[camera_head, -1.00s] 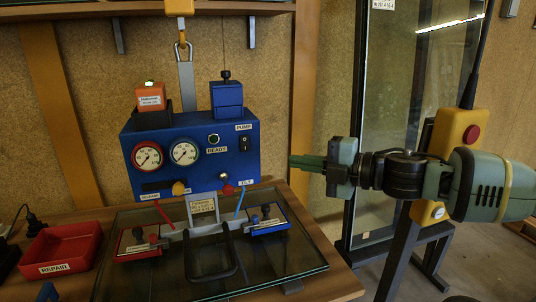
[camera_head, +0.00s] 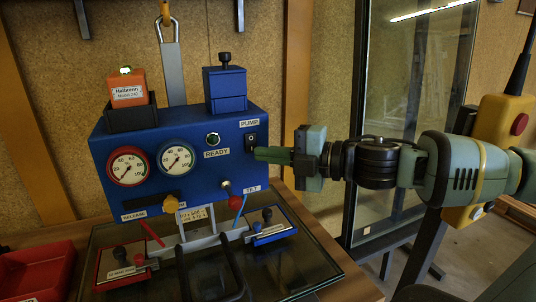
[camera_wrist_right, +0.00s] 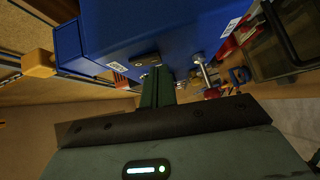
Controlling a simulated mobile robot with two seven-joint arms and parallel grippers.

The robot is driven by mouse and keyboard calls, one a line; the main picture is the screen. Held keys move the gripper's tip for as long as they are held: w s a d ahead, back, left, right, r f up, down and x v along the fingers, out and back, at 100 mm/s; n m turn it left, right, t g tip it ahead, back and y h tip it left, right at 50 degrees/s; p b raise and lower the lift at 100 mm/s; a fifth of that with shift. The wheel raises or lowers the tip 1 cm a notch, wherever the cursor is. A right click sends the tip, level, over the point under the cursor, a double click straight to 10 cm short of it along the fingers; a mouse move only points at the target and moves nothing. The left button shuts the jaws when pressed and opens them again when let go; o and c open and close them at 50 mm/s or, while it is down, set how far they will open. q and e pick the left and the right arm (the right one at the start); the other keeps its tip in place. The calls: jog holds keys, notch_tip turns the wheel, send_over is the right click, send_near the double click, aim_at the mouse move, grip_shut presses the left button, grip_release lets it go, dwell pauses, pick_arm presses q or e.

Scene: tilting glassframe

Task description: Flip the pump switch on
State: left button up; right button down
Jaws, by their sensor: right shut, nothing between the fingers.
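The pump switch (camera_head: 251,142) is a black rocker on the right part of the blue box's front, below the PUMP label (camera_head: 250,123). My right gripper (camera_head: 258,154) is shut and empty, its green fingertips at the lower right of the switch in the head view. In the right wrist view the shut fingers (camera_wrist_right: 157,85) point at the blue box (camera_wrist_right: 150,30), and their tips lie close under a dark plate that looks like the switch. Whether the tips touch it I cannot tell. My left gripper is out of view.
A glass pane (camera_head: 320,262) with suction-cup handles lies below. A red tray (camera_head: 38,268) stands at left.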

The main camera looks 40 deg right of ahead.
jog(key=shift+w, duration=0.2)
jog(key=shift+w+a, duration=0.2)
jog(key=shift+s+d, duration=0.1)
jog(key=shift+w+f, duration=0.1)
jog(key=shift+w, duration=0.15)
dwell(0.3)
